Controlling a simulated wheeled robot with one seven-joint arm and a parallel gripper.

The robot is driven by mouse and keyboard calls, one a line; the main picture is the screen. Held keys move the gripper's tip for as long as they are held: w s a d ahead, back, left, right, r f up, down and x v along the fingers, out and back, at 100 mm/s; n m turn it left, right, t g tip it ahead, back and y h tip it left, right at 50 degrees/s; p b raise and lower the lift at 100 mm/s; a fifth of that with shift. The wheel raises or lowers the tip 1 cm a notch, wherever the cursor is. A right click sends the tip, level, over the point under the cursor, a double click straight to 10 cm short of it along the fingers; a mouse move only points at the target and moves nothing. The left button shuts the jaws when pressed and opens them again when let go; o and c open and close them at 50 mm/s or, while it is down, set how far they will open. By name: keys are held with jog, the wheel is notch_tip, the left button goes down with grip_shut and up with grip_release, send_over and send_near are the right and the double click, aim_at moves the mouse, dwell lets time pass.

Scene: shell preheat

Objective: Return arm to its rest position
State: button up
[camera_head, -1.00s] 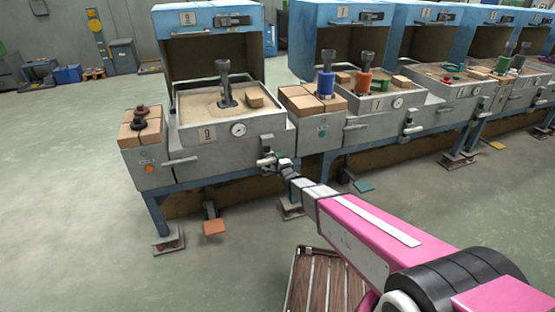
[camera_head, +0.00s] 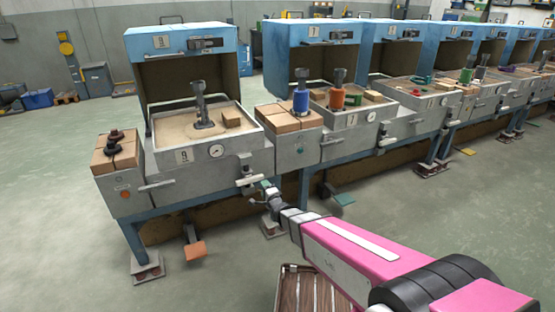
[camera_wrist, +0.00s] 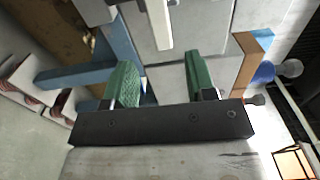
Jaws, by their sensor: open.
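My gripper (camera_head: 266,190) is at the end of my pink arm, in front of the nearest preheat station (camera_head: 183,156). It is beside the pale handle (camera_head: 250,181) on that station's front right. In the wrist view my gripper (camera_wrist: 160,72) shows two green fingers spread apart. A pale bar (camera_wrist: 159,25) lies beyond the gap between them. Nothing is seen held. I cannot tell how far the fingertips are from the bar.
A row of blue-hooded stations (camera_head: 310,45) runs to the right. A blue cylinder (camera_head: 301,100) and an orange one (camera_head: 336,96) stand on the second station. A brown slatted pallet (camera_head: 310,287) lies low in front. Open floor (camera_head: 60,240) lies left.

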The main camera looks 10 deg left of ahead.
jog(key=s+d+n+g+h, duration=0.2)
jog(key=d+n+g+h, duration=0.5)
jog(key=d, duration=1.4)
jog(key=s+d+r+n+g+h, duration=0.1)
jog(key=s+d+r+n+g, duration=0.1)
jog(key=s+d+g, duration=0.2)
jog(key=s+d+r+n+g+h, duration=0.1)
jog(key=s+d+r+n+g, duration=0.2)
jog(key=s+d, duration=0.8)
jog(key=shift+s+r+g, duration=0.25)
jog(key=shift+s+g, duration=0.45)
jog(key=shift+s, duration=0.2)
